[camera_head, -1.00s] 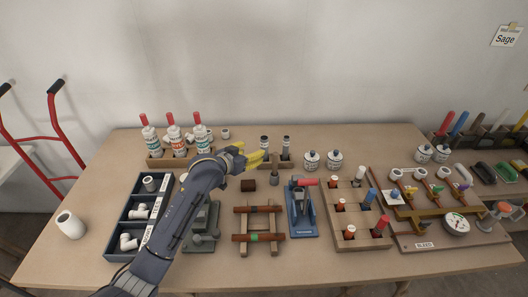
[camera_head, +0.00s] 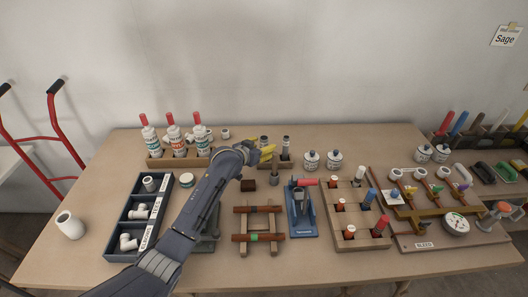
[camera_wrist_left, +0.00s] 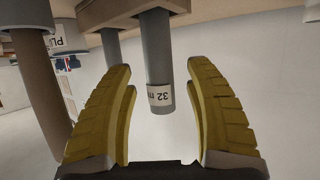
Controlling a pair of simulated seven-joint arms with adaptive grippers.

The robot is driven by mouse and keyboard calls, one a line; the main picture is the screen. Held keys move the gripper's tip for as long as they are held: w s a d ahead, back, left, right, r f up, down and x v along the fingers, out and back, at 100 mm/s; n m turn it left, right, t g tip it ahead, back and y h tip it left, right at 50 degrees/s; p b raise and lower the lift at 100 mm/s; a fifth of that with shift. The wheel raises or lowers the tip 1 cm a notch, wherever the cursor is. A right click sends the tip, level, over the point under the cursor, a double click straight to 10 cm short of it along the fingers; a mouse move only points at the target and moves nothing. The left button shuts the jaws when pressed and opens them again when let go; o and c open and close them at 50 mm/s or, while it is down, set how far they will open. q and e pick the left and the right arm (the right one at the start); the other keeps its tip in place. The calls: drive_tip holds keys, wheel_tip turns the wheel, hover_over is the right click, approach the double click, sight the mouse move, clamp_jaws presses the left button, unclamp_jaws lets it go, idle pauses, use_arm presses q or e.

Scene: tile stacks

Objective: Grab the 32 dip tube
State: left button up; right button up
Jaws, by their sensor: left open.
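The 32 dip tube (camera_wrist_left: 158,65) is a grey cylinder with a white label reading "32" in the left wrist view, where it shows upside down between my fingers. In the head view it appears to be the left tube (camera_head: 264,141) in the small wooden rack (camera_head: 287,164), partly hidden by my gripper. My left gripper (camera_head: 267,154) has yellow fingers, open on either side of the tube in the wrist view (camera_wrist_left: 160,90), with gaps showing. A second grey tube (camera_head: 286,143) stands to the right in the rack. My right gripper is out of view.
A wooden rack with several red-tipped bottles (camera_head: 178,142) stands to the left. A brown block (camera_head: 248,185) and a small grey pot with a handle (camera_head: 274,181) sit just in front.

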use_arm(q)
drive_tip(key=shift+w+d+f, duration=0.15)
drive_tip(key=shift+w+d, duration=0.05)
drive_tip(key=shift+w, duration=0.15)
drive_tip(key=shift+c, duration=0.5)
clamp_jaws()
